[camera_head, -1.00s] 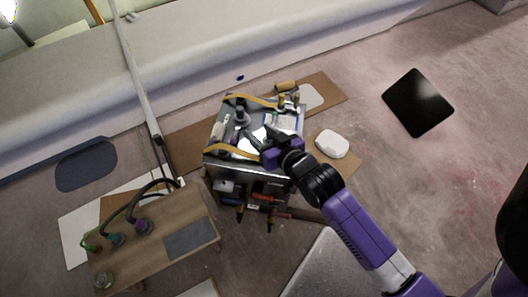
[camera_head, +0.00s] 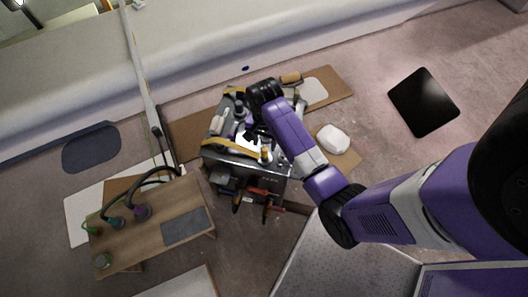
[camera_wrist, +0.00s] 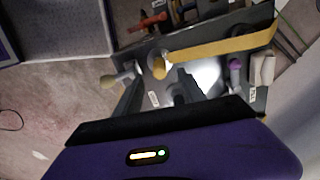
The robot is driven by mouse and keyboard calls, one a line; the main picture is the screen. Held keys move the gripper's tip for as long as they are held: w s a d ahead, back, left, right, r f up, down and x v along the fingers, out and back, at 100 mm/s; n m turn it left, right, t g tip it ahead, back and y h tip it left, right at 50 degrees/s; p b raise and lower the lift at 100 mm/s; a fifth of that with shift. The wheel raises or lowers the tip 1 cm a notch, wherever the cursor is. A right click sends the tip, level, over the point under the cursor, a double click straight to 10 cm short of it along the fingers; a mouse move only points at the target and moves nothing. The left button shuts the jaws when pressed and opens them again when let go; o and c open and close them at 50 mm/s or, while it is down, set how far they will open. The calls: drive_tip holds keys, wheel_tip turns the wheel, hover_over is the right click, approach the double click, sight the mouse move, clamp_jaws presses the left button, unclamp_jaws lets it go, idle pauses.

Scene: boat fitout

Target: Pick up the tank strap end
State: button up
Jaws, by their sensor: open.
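A yellow strap (camera_head: 228,148) runs across the near side of a grey open-topped box (camera_head: 240,162). In the wrist view the strap (camera_wrist: 222,47) crosses the box's upper edge, and a rounded yellow piece (camera_wrist: 158,67) stands by its left end. I cannot tell whether that piece is the strap end or a separate handle. My gripper (camera_head: 257,135) is over the box, close to the strap in the head view. In the wrist view its dark fingers (camera_wrist: 158,92) are apart, with nothing seen held between them. The arm hides part of the box's right side.
Tools with red and orange handles (camera_head: 262,193) hang on the box's near side. A wooden bench (camera_head: 150,225) with hoses stands left. A white rounded object (camera_head: 333,139) lies right of the box, and a black panel (camera_head: 424,101) lies farther right on open floor.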

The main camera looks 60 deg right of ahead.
sight(265, 148)
wheel_tip(265, 148, down, 6)
drive_tip(key=shift+d+f, duration=0.1)
drive_tip(key=shift+f, duration=0.15)
clamp_jaws()
idle(0.3)
